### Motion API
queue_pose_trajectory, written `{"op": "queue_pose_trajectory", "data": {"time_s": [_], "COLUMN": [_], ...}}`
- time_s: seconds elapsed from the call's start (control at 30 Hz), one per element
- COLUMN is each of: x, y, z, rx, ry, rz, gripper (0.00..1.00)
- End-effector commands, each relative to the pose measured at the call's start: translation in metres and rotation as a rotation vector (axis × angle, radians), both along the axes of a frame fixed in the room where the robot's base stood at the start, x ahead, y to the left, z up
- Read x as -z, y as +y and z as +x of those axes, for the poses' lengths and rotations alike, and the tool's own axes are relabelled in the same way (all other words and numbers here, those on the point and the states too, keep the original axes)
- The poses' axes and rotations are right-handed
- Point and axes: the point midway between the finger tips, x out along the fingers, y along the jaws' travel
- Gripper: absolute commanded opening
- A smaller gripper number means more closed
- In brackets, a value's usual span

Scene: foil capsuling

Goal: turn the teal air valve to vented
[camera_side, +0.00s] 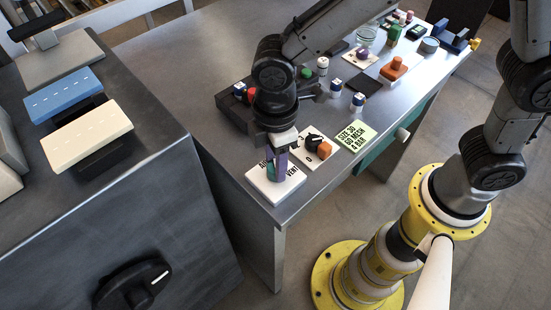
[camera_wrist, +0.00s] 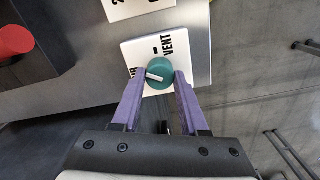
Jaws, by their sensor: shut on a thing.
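The teal air valve (camera_wrist: 158,73) is a round knob with a pale pointer on a white plate (camera_wrist: 136,48). The plate carries the word VENT and another word partly covered by the knob and a finger. In the wrist view the pointer lies towards the lower left, away from VENT. My gripper (camera_wrist: 159,78) has purple fingers, one on each side of the knob, shut on it. In the side view my gripper (camera_side: 281,172) comes down from above onto the white plate (camera_side: 292,187) at the table's near corner, and the valve (camera_side: 270,172) is mostly hidden behind the fingers.
Next to the plate is another white plate with a black dial (camera_side: 313,142) and an orange knob (camera_side: 324,151). A green note (camera_side: 356,135) lies beside it. A red object (camera_wrist: 14,41) shows at the wrist view's left. The table's edge is close to the valve.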

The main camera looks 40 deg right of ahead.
Motion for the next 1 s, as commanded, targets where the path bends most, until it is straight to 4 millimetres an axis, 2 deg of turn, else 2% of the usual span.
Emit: {"op": "queue_pose_trajectory", "data": {"time_s": [0.6, 1.0], "x": [-0.0017, -0.0018], "y": [0.0004, 0.0002], "z": [0.0008, 0.0009], "rx": [0.584, 0.884], "ry": [-0.002, -0.002], "rz": [0.002, 0.003], "gripper": [0.0, 0.0]}}
